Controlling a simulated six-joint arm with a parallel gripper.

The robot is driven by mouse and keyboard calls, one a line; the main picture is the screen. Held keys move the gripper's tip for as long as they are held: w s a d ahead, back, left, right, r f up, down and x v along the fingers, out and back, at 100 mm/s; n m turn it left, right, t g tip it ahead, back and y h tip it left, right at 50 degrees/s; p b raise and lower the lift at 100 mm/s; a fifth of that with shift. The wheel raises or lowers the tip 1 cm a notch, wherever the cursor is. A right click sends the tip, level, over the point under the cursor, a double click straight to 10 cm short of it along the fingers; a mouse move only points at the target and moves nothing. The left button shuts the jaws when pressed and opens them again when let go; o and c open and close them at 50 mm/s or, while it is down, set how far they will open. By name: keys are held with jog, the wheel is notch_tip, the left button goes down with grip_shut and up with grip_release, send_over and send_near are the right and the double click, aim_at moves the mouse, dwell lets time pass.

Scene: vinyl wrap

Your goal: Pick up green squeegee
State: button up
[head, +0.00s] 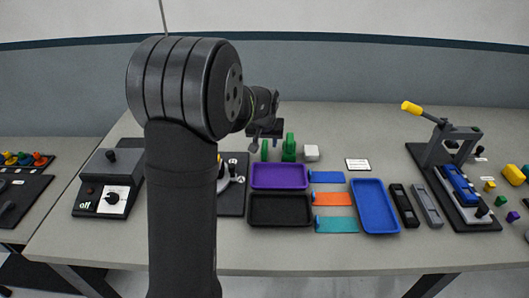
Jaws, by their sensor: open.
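My gripper (265,134) is open and empty near the back middle of the table, its fingers pointing down. A green upright piece (289,150), wide at the bottom and narrow at the top, stands just right of the fingers; it may be the green squeegee. A narrower green piece (265,151) shows just below the gripper, partly hidden by it. I cannot tell whether the gripper touches either piece, or whether the two are one object. A flat teal-green piece (337,225) lies at the front, below an orange one (334,199) and a blue one (327,177).
A white block (311,153) stands right of the green pieces. Purple (279,187), black (280,222) and blue (374,206) trays lie in front. A lever clamp (445,148) stands at right. A switch box (113,165) is at left. My arm hides part of the left side.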

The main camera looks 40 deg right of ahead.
aim_at(265, 145)
jog(key=shift+x, duration=2.65)
jog(key=shift+w, duration=0.1)
grip_shut()
notch_tip(265, 145, up, 10)
jog(key=shift+a+r, duration=0.1)
